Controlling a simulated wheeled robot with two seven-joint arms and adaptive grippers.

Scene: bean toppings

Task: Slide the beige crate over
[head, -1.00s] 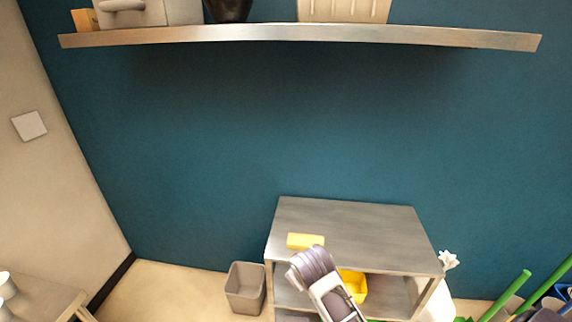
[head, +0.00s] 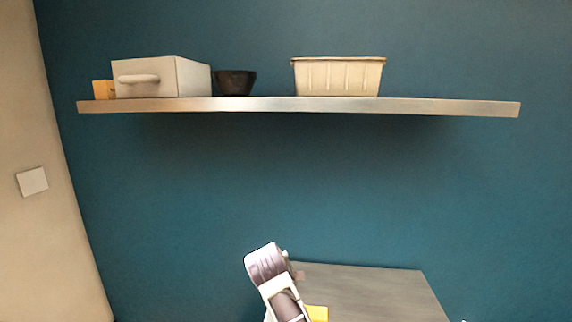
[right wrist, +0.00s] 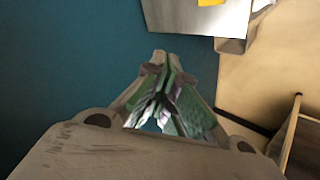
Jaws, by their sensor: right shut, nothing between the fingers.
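The beige crate (head: 338,78) is a ribbed, open-topped tub standing upright on the right half of the wall shelf (head: 300,104). My right gripper (right wrist: 160,100) shows in the right wrist view with its fingers together and nothing between them. Part of my arm shows at the bottom middle of the head view, well below the shelf and apart from the crate. The crate does not show in the right wrist view. My left gripper is in neither view.
On the shelf left of the crate stand a dark bowl (head: 235,83), a grey box with a handle (head: 178,78) and a small orange box (head: 103,90). The shelf is clear right of the crate. A metal table (head: 375,292) is below, with a yellow object (head: 317,313) near it.

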